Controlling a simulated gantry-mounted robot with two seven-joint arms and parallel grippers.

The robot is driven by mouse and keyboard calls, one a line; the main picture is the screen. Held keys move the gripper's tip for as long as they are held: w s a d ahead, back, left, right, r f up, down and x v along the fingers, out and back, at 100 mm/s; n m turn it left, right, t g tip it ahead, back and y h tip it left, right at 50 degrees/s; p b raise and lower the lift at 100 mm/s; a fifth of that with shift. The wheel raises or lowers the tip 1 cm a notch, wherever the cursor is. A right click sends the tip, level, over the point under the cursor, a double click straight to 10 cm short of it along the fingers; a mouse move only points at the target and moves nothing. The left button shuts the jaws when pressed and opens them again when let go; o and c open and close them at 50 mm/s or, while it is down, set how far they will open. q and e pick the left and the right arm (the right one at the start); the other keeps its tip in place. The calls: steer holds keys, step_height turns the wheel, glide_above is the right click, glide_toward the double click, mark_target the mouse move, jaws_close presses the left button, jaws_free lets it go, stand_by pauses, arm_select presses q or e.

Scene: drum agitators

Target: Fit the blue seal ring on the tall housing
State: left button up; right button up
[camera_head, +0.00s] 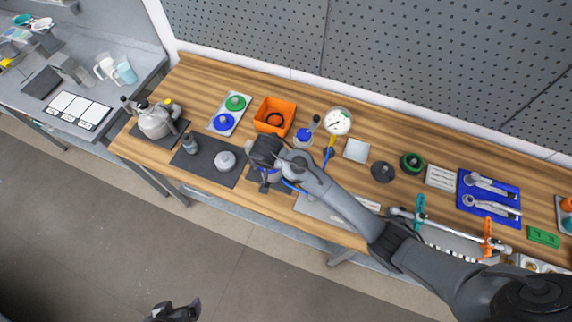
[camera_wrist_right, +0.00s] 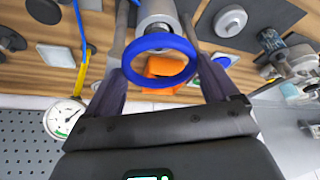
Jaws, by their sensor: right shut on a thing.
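My right gripper (camera_wrist_right: 158,62) is shut on the blue seal ring (camera_wrist_right: 160,37), which spans between its two fingers in the right wrist view. A grey metal cylinder, likely the tall housing (camera_wrist_right: 158,11), stands just beyond the ring and is partly covered by it. I cannot tell whether ring and housing touch. In the head view my right gripper (camera_head: 266,172) is over a dark mat (camera_head: 255,187) and hides most of what stands there. A dark end of my left arm, likely the left gripper (camera_head: 175,310), is low in the head view, away from the bench; its jaws are unclear.
Left of my right gripper, a dark mat (camera_head: 212,176) holds a dark fitting (camera_head: 190,144) and a pale round part (camera_head: 225,160). Behind are an orange bin (camera_head: 288,103) with a black ring, a tray with green and blue discs (camera_head: 235,102), and a gauge (camera_head: 338,121).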

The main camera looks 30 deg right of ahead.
steer(key=w+d+f+m+b, duration=0.1)
steer(key=w+f, duration=0.1)
steer(key=w+f+m+g+h+b, duration=0.1)
steer(key=w+f+m, duration=0.1)
steer(key=f, duration=0.1)
steer(key=w+d+f+m+b, duration=0.1)
steer(key=w+f+m, duration=0.1)
steer(key=shift+w+d+f+h, duration=0.15)
steer(key=shift+d+f+h, duration=0.1)
steer(key=shift+d+h, duration=0.05)
steer(key=shift+f+b, duration=1.4)
steer(key=shift+f, duration=0.5)
arm_select(q)
steer(key=f, duration=0.3)
steer(key=d+f, duration=0.1)
steer(key=f, duration=0.1)
steer(key=shift+s+f, duration=0.2)
steer(key=shift+s, duration=0.05)
steer(key=shift+a, duration=0.2)
steer(key=shift+f, duration=0.15)
arm_select(e)
steer(key=shift+f, duration=0.2)
steer(key=shift+f, duration=0.15)
arm_select(q)
steer(key=shift+f, duration=0.15)
arm_select(e)
steer(key=shift+f, duration=0.2)
